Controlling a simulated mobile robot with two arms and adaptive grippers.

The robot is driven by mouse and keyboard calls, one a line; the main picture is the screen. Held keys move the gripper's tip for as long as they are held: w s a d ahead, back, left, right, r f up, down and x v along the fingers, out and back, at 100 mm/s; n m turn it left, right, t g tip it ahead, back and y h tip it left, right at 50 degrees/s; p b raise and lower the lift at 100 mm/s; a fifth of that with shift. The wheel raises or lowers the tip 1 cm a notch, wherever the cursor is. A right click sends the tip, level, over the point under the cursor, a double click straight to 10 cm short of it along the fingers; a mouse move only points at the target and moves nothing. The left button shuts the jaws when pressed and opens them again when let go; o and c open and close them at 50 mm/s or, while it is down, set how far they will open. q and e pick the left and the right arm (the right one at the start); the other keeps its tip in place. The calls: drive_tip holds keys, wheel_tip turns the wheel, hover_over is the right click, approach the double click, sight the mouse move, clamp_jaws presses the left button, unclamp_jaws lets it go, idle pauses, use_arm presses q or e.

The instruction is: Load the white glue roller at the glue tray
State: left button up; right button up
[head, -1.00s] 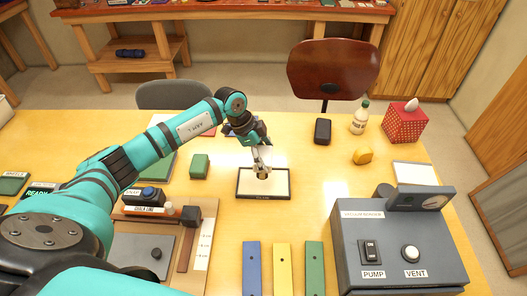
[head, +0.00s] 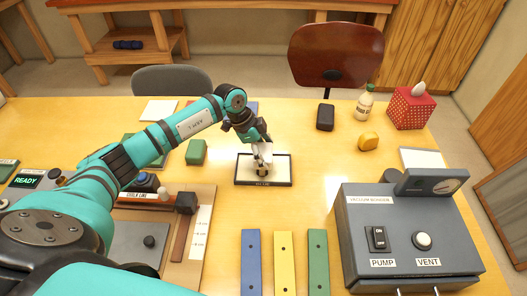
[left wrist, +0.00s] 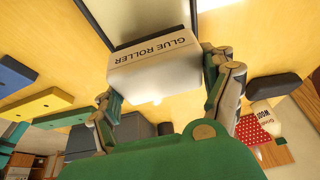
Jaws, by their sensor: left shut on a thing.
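The glue tray (head: 243,179) is a shallow white tray with a dark rim and a label on its near side, in the middle of the table. My left gripper (head: 263,158) is over it, pointing down, shut on the white glue roller (head: 266,157). In the left wrist view the roller (left wrist: 155,70) is a white block lettered GLUE ROLLER, between the two fingers of the gripper (left wrist: 160,88). The roller's lower end is at the tray's near part. I cannot tell whether it touches the surface. My right gripper is not in view.
Blue (head: 251,262), yellow (head: 284,262) and green (head: 318,262) strips lie nearer. The grey vacuum box (head: 400,215) stands right. A green block (head: 196,152) is left of the tray.

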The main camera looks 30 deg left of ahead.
sight(264, 152)
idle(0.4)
use_arm(q)
drive_tip(key=shift+f, duration=0.35)
idle(0.4)
idle(0.7)
drive_tip(key=shift+f, duration=0.1)
idle(0.9)
wheel_tip(264, 152, up, 7)
drive_tip(key=p, duration=0.7)
idle(0.5)
